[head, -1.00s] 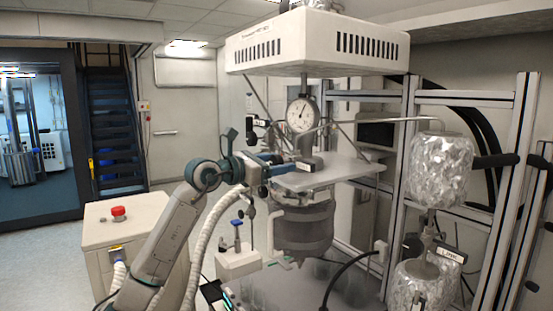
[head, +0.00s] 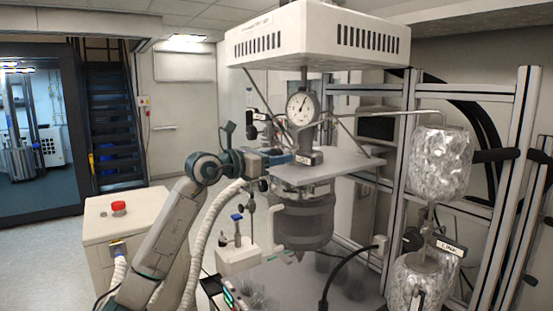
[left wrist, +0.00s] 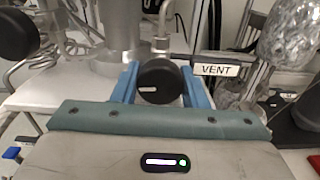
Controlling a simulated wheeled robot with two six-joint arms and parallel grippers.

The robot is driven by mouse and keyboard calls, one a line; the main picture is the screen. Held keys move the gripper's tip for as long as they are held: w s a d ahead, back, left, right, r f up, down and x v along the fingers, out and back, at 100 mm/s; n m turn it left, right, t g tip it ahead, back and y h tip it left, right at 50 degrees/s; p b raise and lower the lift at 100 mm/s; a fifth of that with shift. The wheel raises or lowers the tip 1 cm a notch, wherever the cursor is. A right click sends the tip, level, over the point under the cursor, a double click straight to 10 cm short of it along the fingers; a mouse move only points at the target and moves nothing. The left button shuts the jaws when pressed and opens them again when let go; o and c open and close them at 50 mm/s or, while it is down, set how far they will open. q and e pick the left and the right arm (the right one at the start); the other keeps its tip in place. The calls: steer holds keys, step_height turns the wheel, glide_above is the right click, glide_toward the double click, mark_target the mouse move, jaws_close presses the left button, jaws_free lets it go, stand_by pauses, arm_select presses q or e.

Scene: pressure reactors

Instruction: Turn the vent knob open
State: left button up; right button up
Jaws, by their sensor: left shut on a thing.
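The vent knob (left wrist: 160,82) is a round black knob with a short white mark, seen near the middle of the left wrist view. A white label reading VENT (left wrist: 219,70) is beside it on the right. My left gripper (left wrist: 161,86) has its two blue fingers on either side of the knob and is shut on it. In the head view my left gripper (head: 280,157) reaches in from the left at the reactor top, above the metal plate (head: 325,172). The knob cannot be made out clearly there. My right gripper is in neither view.
A pressure gauge (head: 302,107) stands behind the gripper under a white housing (head: 318,38). The reactor vessel (head: 303,222) hangs below the plate. Another black knob (left wrist: 14,35) is at the left in the wrist view. Foil-wrapped vessels (head: 440,165) and metal frame posts are at the right.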

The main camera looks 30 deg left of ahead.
arm_select(q)
steer(key=n, duration=0.4)
steer(key=shift+b, duration=0.4)
steer(key=n, duration=1)
steer(key=shift+b, duration=0.35)
steer(key=shift+n, duration=1.4)
steer(key=o, duration=1)
steer(key=shift+c, duration=0.2)
